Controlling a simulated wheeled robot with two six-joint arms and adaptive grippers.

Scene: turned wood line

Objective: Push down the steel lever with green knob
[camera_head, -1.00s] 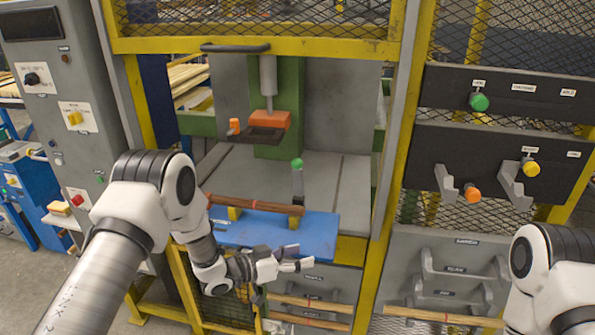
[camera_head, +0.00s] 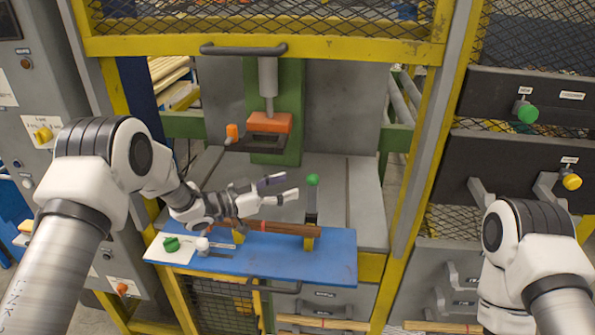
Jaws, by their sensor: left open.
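The steel lever (camera_head: 312,203) stands upright behind the right end of the blue bench top, with a round green knob (camera_head: 313,180) at its top. My left gripper (camera_head: 283,188) is open and empty, its fingers pointing right. In the picture its fingertips are just left of the lever and slightly below the knob, with a small gap; the depth between them is hard to tell. My right arm shows at the lower right, but its gripper is out of view.
A dark wooden bar (camera_head: 275,227) lies on yellow supports on the blue bench top (camera_head: 325,265), below my left gripper. Another green knob (camera_head: 171,243) and a white one are at the bench's left. An orange press block (camera_head: 270,123) hangs behind. Yellow frame posts (camera_head: 430,150) stand right.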

